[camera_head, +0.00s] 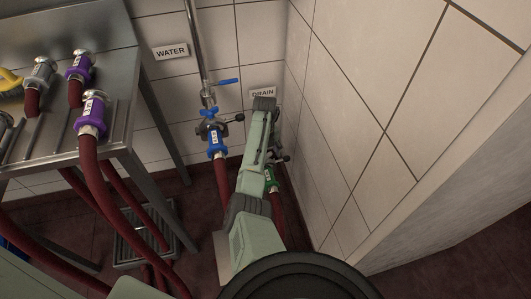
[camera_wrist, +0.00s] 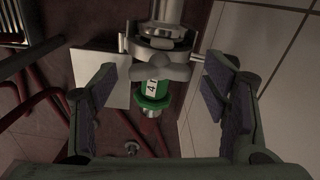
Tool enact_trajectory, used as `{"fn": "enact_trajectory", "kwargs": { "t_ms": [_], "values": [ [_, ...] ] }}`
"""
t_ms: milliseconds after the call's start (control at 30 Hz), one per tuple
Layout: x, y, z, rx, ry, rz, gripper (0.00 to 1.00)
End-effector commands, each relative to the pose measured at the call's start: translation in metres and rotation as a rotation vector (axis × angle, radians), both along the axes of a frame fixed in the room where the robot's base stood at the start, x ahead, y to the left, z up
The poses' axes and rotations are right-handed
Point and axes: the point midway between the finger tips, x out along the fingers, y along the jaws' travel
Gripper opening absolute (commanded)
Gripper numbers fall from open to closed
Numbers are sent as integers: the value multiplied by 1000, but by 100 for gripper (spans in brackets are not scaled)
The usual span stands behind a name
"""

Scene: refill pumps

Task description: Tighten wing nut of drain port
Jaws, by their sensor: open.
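In the wrist view, the grey wing nut (camera_wrist: 163,72) sits on the front of the drain port's metal clamp (camera_wrist: 160,47). My gripper (camera_wrist: 162,78) is open, with one finger pad to the left of the wing nut and one to the right. Both pads look apart from it. Below the clamp is a green hose coupling (camera_wrist: 154,94) with a number label. In the head view, my arm covers most of the drain port. The green coupling (camera_head: 271,180) shows at its right side, and the DRAIN sign (camera_head: 262,93) is partly visible above.
The tiled wall (camera_head: 375,120) stands close on the right. To the left is a blue coupling (camera_head: 216,140) with a blue-handled valve (camera_head: 226,82) under the WATER sign (camera_head: 171,52). A metal table (camera_head: 122,150) with several hose ends is farther left.

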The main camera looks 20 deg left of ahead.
Motion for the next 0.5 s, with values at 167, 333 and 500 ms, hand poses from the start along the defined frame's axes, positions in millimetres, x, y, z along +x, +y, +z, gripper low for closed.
{"fn": "enact_trajectory", "kwargs": {
  "t_ms": [167,333,500],
  "values": [
    [0,0,1,1,-1,0,68],
    [1,1,17,1,-4,0,68],
    [1,1,52,2,-5,-1,68]
  ]
}}
